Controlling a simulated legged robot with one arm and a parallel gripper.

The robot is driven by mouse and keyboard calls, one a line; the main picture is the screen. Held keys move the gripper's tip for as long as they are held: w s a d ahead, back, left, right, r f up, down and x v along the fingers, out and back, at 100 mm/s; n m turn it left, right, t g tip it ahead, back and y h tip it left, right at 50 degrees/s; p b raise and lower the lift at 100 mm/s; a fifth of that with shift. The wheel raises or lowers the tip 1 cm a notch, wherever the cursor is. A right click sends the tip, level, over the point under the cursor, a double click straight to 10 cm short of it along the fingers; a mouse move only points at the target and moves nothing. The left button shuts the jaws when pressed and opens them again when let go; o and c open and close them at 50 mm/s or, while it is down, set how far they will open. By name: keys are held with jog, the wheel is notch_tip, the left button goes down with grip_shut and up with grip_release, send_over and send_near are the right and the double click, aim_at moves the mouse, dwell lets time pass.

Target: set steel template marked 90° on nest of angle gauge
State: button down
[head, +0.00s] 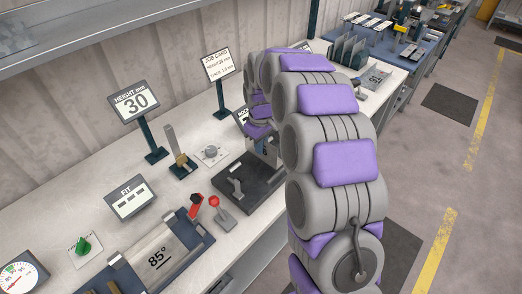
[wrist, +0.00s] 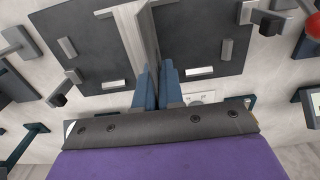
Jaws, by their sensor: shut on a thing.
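My gripper (wrist: 157,88) has its blue fingers shut on a thin pale steel plate (wrist: 138,30), seen nearly edge-on in the wrist view. No 90° mark shows on it. Behind the plate is a dark base (wrist: 205,50) with small metal blocks. In the head view my arm hides most of the gripper, beside this dark base (head: 262,189). I cannot tell whether the plate touches the base. A steel piece marked 85° (head: 157,258) lies on a blue fixture (head: 203,243) at the lower left, near a round dial (head: 18,279) with angle numbers.
A HEIGHT display reading 30 (head: 137,101), a FIT display (head: 129,198) and a job card (head: 219,65) stand along the bench (head: 90,190). A red-knobbed lever (head: 222,210) rises between the blue fixture and dark base. An upright post (head: 176,148) stands behind.

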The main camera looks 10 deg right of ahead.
jog(key=shift+f, duration=0.85)
jog(key=shift+f, duration=0.4)
jog(key=shift+f, duration=0.2)
jog(key=c, duration=1.3)
grip_release()
jog(key=shift+o, duration=0.2)
